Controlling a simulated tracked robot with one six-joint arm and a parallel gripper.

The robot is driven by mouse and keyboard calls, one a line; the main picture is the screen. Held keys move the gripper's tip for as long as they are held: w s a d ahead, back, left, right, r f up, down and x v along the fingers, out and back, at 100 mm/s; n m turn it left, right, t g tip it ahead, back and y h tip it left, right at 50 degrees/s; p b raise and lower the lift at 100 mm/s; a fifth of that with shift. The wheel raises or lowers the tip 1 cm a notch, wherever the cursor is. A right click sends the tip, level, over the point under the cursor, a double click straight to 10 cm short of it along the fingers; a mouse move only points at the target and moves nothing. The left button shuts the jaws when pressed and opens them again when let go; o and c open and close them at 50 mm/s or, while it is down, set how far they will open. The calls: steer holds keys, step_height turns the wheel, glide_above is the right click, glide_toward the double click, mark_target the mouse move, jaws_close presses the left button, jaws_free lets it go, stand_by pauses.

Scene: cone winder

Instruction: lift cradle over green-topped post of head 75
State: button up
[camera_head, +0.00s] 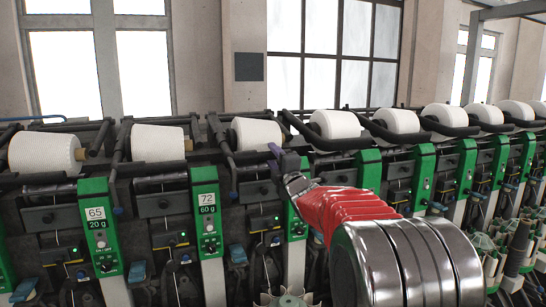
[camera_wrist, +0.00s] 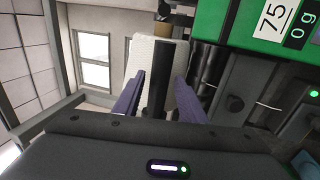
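The green-topped post of head 75 shows its "75" label in the wrist view (camera_wrist: 235,20), at the upper right. In the head view what appears to be the same green post (camera_head: 297,228) is partly behind my arm, its label hidden. My gripper (camera_head: 275,152) is up at cone height, close to that post. In the wrist view its two purple fingers (camera_wrist: 160,78) stand apart. A black bar, apparently the cradle (camera_wrist: 157,85), runs between them with a narrow gap on each side. A white cone (camera_wrist: 140,56) lies behind the bar.
More green posts (camera_head: 423,175) and white cones (camera_head: 401,121) run off to the right. Black cradle arms and bars crowd both sides of the gripper. Windows and wall lie behind.

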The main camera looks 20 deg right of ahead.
steer(key=shift+w+r, duration=0.15)
steer(key=shift+w, duration=0.45)
steer(key=shift+c, duration=0.2)
jaws_close()
